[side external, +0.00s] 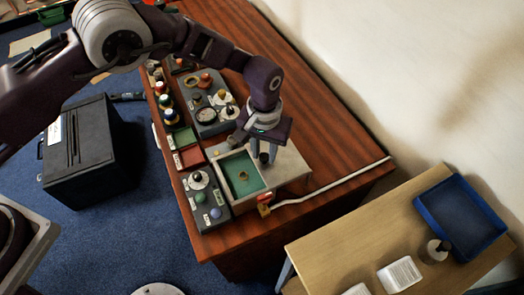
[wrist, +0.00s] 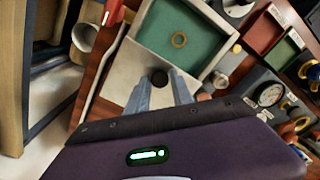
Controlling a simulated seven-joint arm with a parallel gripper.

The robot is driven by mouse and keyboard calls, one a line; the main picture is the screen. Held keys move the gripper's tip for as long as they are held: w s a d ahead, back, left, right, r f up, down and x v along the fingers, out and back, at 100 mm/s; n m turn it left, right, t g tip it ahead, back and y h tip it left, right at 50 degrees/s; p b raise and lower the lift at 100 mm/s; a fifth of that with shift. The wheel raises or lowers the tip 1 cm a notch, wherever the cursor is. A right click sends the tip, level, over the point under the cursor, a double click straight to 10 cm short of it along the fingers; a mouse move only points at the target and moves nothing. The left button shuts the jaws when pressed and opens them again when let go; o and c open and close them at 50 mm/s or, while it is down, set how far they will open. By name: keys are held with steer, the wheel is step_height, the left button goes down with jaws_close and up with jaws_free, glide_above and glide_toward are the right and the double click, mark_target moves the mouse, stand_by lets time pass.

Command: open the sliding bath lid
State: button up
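The bath is a pale grey box with a green interior (side external: 238,172), seen near the front end of the wooden bench. Its flat grey lid (side external: 291,164) lies to the right of the opening, leaving much of the interior exposed. The lid carries a black knob (wrist: 160,77). My gripper (wrist: 160,82) is at the lid, with one finger on each side of the knob and little or no gap visible. The finger contact itself is partly hidden in the side view.
A panel with knobs and a gauge (side external: 205,114), red and green trays (side external: 190,157) and a button box (side external: 207,200) stand left of the bath. A red-ended part (side external: 264,198) and white cable are at its front. A side table holds a blue tray (side external: 423,205).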

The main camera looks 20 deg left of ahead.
steer(key=shift+o, duration=1.4)
step_height(320, 180, up, 7)
steer(key=shift+r, duration=0.1)
